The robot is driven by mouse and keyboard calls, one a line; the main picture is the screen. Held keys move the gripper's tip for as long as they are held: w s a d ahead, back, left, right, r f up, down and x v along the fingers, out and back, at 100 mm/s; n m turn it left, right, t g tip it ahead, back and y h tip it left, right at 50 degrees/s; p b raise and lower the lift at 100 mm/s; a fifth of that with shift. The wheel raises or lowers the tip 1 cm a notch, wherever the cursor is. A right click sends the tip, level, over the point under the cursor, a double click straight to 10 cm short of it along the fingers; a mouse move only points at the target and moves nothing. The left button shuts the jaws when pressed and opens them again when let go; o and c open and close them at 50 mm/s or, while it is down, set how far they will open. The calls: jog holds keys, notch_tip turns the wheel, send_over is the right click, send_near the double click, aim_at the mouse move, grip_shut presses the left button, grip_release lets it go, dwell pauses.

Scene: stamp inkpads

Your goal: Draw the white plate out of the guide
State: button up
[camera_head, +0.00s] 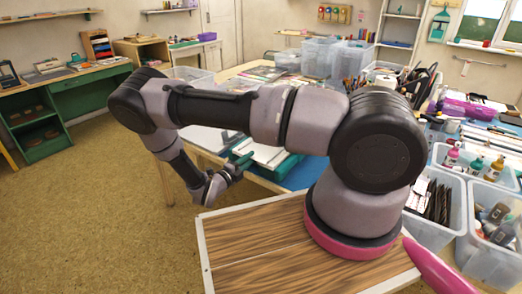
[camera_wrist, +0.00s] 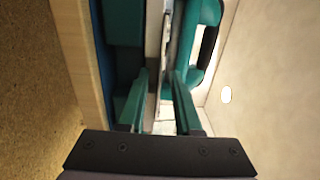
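In the wrist view the fingers of my gripper (camera_wrist: 160,75) stand apart, with a visible gap between them. A narrow pale strip (camera_wrist: 153,35), which looks like the white plate, runs ahead of the gap; I see no clear contact with the fingers. Teal parts, probably of the guide (camera_wrist: 124,28), lie left of the strip. A teal loop with a dark grip (camera_wrist: 205,45) lies to its right. In the head view my gripper (camera_head: 243,160) is at the table's near left edge, beside a teal base (camera_head: 284,171) with white sheets or plates on it. My arm partly hides this spot.
The wooden table edge (camera_wrist: 78,50) runs close on the left in the wrist view, with floor beyond. Clear bins (camera_head: 320,55), tools and bottles crowd the table's back and right. Open floor (camera_head: 110,190) lies left of the table.

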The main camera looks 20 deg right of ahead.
jog(key=shift+c, duration=0.3)
grip_shut()
jog(key=v, duration=1.5)
jog(key=shift+s+a, duration=0.2)
jog(key=shift+a, duration=0.05)
dwell(1.0)
jog(key=shift+r, duration=2.05)
